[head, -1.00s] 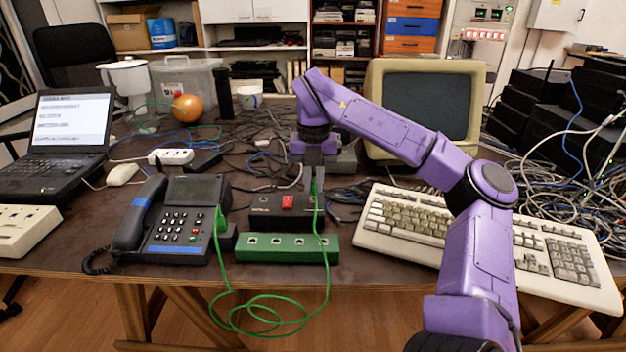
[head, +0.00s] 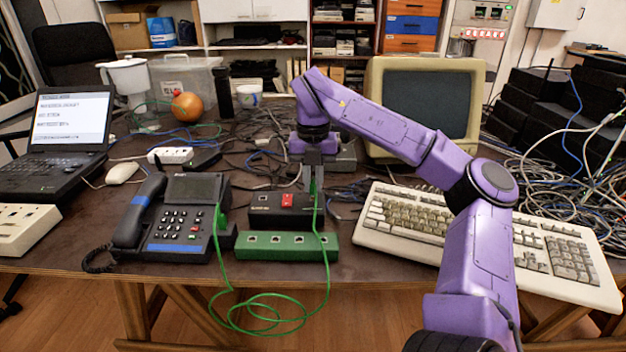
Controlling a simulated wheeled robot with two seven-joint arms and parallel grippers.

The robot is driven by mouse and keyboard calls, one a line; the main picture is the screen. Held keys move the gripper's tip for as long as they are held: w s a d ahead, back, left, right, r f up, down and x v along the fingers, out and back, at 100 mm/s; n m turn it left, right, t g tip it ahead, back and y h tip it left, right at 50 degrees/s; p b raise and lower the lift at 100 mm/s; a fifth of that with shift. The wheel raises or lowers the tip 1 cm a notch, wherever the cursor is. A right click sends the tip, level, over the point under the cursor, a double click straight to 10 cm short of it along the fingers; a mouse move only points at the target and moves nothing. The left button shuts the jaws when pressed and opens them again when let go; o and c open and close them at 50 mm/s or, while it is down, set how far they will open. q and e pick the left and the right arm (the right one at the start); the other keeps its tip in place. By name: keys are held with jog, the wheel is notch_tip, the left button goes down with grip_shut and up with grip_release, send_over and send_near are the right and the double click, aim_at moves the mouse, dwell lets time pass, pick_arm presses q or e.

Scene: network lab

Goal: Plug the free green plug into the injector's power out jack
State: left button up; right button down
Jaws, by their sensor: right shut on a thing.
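The injector (head: 270,210) is a black box with a red patch on top, in the middle of the table. My right gripper (head: 314,184) is over the injector's right end, pointing down and shut on the green plug (head: 315,188), which is mostly hidden between the fingers. I cannot tell whether the plug touches the injector. A green cable (head: 325,270) runs from it, over the table's front edge in a loose loop, to another green plug (head: 221,218) at the desk phone's right side (head: 190,225). The power out jack cannot be made out. My left gripper is not in view.
A green box with several ports (head: 290,246) lies in front of the injector. A beige keyboard (head: 400,220) is close on the right, and a monitor (head: 425,100) stands behind. Tangled dark cables (head: 265,150) cover the table behind the injector.

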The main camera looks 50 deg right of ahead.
jog(key=shift+f+b, duration=0.55)
jog(key=shift+f, duration=0.2)
dwell(0.9)
jog(key=c, duration=1)
grip_release()
jog(key=shift+c, duration=0.2)
notch_tip(320, 180, up, 10)
jog(key=p, duration=0.3)
jog(key=shift+r, duration=0.25)
